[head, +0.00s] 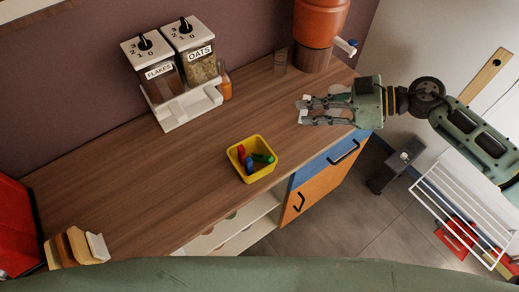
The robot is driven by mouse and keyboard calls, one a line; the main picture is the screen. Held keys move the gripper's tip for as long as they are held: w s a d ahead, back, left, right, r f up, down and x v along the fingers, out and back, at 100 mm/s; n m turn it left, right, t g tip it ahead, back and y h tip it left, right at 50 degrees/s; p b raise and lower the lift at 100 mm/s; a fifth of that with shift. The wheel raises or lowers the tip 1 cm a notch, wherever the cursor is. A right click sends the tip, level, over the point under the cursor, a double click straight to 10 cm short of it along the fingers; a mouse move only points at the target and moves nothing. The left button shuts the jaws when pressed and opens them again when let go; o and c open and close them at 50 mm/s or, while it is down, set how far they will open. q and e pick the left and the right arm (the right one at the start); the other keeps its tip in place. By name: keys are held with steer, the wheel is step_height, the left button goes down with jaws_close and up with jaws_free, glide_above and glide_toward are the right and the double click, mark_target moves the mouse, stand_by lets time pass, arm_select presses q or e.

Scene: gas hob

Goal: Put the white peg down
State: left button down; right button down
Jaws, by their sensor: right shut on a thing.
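My right gripper (304,110) comes in from the right and is over the right part of the wooden counter. It is shut on the white peg (305,97), of which only a small pale bit shows at the fingertips; the fingers hide the rest. The gripper is to the upper right of a yellow tray (262,177) and apart from it. I cannot tell how high the peg is above the counter. My left gripper is not in view.
The yellow tray holds red, blue and green pieces. The counter (150,180) is clear in the middle. Flakes and oats dispensers (182,112) stand at the back.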

steer(key=shift+s+a+f+p, duration=0.6)
steer(key=shift+s+a+f, duration=0.05)
steer(key=shift+a+f, duration=1)
steer(key=shift+s+a+f+p, duration=0.55)
steer(key=shift+s+a+f, duration=0.15)
steer(key=shift+a+f, duration=1)
steer(key=shift+s+a+f+p, duration=0.65)
steer(key=shift+a+f, duration=0.85)
steer(key=shift+f, duration=0.25)
steer(key=shift+f, duration=0.2)
steer(key=shift+f, duration=0.4)
steer(key=c, duration=1.7)
jaws_free()
